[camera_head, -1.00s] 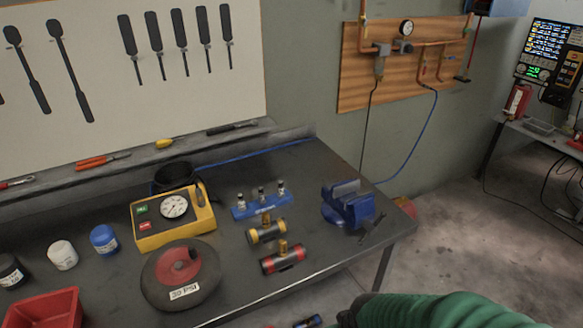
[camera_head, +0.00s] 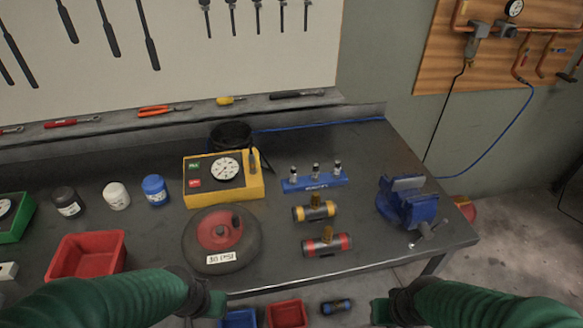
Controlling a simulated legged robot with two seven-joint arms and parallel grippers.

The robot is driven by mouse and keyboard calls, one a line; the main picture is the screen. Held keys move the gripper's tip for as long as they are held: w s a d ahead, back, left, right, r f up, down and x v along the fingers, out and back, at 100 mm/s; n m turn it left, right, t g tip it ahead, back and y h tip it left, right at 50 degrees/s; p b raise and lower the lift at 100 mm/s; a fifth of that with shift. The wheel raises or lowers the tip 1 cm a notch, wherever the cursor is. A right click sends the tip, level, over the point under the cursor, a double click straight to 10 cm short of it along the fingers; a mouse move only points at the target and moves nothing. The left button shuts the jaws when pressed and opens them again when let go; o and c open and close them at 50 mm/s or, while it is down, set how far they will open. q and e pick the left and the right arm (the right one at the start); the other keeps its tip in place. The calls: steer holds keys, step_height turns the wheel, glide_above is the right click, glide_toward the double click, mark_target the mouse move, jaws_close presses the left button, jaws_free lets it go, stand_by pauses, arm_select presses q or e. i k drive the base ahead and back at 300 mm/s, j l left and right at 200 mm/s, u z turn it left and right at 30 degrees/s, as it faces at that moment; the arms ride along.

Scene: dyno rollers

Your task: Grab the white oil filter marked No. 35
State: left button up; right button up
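A white oil filter (camera_head: 117,197) stands upright on the dark workbench (camera_head: 330,265) at the left, between a black one (camera_head: 67,202) and a blue one (camera_head: 155,190). Its marking is too small to read. My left gripper (camera_head: 214,304) is at the bench's front edge, right of and nearer than the white filter, and apart from it. My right gripper (camera_head: 380,311) is at the lower right, in front of the bench. Both fingertips are too small and dark to show whether they are open.
A red bin (camera_head: 87,257) stands in front of the filters. A disc labelled 30 PSI (camera_head: 222,240) and a yellow gauge box (camera_head: 240,187) are to their right. Red and yellow cylinders, a blue stand (camera_head: 315,183) and a blue vise (camera_head: 407,204) fill the right side.

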mark_target(115, 194)
steer(key=u, duration=1.4)
steer(key=j, duration=0.15)
